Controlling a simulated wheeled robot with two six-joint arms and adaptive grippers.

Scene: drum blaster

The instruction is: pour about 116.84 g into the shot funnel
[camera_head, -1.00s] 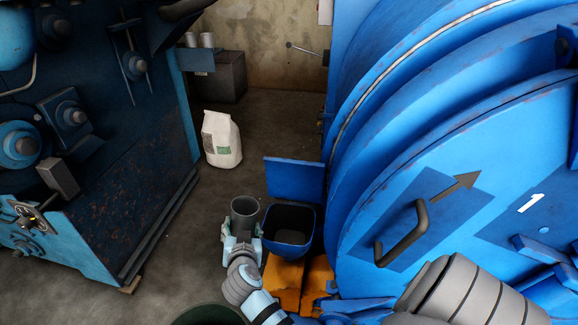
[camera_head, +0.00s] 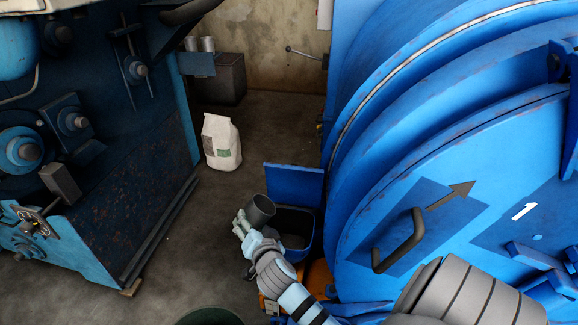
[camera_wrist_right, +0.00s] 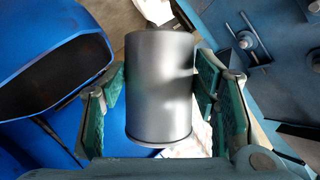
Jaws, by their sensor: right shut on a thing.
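A dark grey cup (camera_head: 259,209) is held by my right gripper (camera_head: 247,222) in the head view. The cup is tilted to the right, its mouth toward the blue shot funnel (camera_head: 317,232). The funnel is an open blue box with a dark inside and a raised blue plate behind it. In the right wrist view the cup (camera_wrist_right: 160,90) stands between the two green-padded fingers of the right gripper (camera_wrist_right: 160,95), and the funnel's dark opening (camera_wrist_right: 55,65) is at the left. The cup's contents are hidden, and no stream shows. My left gripper is not in view.
The large blue drum (camera_head: 440,190) stands close to the right of the funnel. A white bag (camera_head: 221,142) stands on the floor behind. A dark blue machine (camera_head: 110,170) is at the left, with open floor (camera_head: 195,235) between. A dark green round rim (camera_head: 208,316) shows at the bottom.

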